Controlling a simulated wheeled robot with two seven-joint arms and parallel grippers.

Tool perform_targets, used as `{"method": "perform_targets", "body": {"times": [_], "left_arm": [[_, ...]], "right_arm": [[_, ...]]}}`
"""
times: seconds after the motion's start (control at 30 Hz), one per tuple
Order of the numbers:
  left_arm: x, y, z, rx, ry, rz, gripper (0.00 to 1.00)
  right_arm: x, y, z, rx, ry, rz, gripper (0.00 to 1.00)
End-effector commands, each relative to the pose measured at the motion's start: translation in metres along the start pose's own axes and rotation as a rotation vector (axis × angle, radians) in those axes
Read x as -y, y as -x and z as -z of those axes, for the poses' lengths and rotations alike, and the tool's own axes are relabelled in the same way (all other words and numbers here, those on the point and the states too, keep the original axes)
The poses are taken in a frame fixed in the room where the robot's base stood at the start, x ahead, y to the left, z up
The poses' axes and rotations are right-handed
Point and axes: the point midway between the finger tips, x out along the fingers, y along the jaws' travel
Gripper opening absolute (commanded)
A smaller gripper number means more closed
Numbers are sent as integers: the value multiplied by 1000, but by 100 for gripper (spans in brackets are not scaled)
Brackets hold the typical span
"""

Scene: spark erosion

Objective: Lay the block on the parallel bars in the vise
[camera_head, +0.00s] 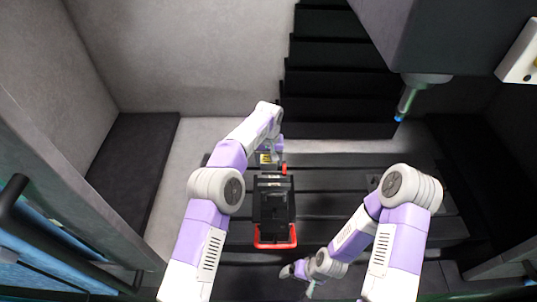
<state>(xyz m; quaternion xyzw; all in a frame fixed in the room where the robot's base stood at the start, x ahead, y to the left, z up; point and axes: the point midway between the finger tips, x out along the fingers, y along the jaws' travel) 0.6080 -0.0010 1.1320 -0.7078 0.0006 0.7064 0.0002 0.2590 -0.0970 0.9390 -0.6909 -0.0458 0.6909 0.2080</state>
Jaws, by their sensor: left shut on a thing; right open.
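The black vise (272,205) stands on the slatted table in the middle, with a red U-shaped handle (276,238) at its near end. My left gripper (273,148) reaches down at the far end of the vise and is shut on the block. The block is mostly hidden by the gripper and too small to make out clearly. I cannot tell whether it touches the vise. The parallel bars cannot be made out inside the dark vise. My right gripper (290,271) is low, near the front of the table, open and away from the vise.
A yellow-marked part (267,158) and a red knob (284,168) sit at the vise's far end. The machine head (440,35) hangs at the upper right, with a blue-tipped electrode (404,104) pointing down. Dark slatted table (335,172) lies free right of the vise.

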Motion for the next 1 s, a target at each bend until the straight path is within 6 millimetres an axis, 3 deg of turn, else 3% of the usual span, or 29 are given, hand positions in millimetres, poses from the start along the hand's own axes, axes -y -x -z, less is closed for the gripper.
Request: {"method": "perform_targets", "body": {"times": [1.0], "left_arm": [[0, -78, 0, -1, 1, 0, 20]], "right_arm": [[-23, -61, 4, -2, 0, 0, 94]]}}
